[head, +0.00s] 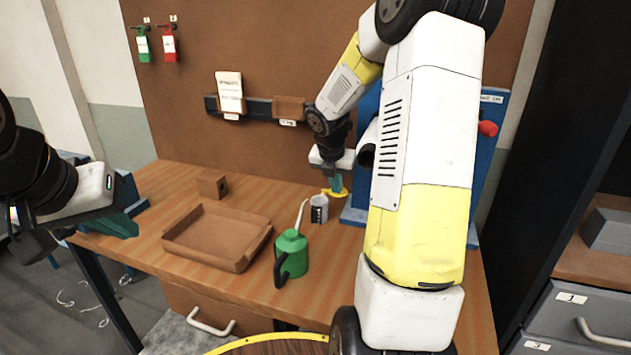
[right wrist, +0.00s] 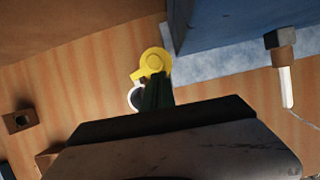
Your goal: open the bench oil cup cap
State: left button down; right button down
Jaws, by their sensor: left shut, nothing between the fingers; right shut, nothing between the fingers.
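A yellow round cap (head: 335,194) is at the back right of the bench, beside a small white cup (head: 319,208) with a dark label. In the right wrist view the cap (right wrist: 155,62) shows a round raised centre, and the cup's pale rim (right wrist: 135,97) is partly hidden beside it. I cannot tell whether the cap is attached to the cup. My right gripper (head: 338,184) is shut and empty, pointing down, with its green fingertips (right wrist: 157,90) right at the cap; contact is unclear. My left gripper (head: 122,226) is shut and empty, off the bench's left edge.
A green oil can (head: 291,254) with a pale spout stands in front of the cup. A brown tray (head: 247,262) and a small wooden block (head: 212,184) are to the left. A blue machine (head: 494,125) stands behind my right arm, which hides much of the bench's right side.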

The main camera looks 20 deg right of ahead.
jog(key=shift+d, duration=0.2)
dwell(0.6)
jog(key=shift+w+a, duration=0.15)
jog(key=shift+a, duration=0.75)
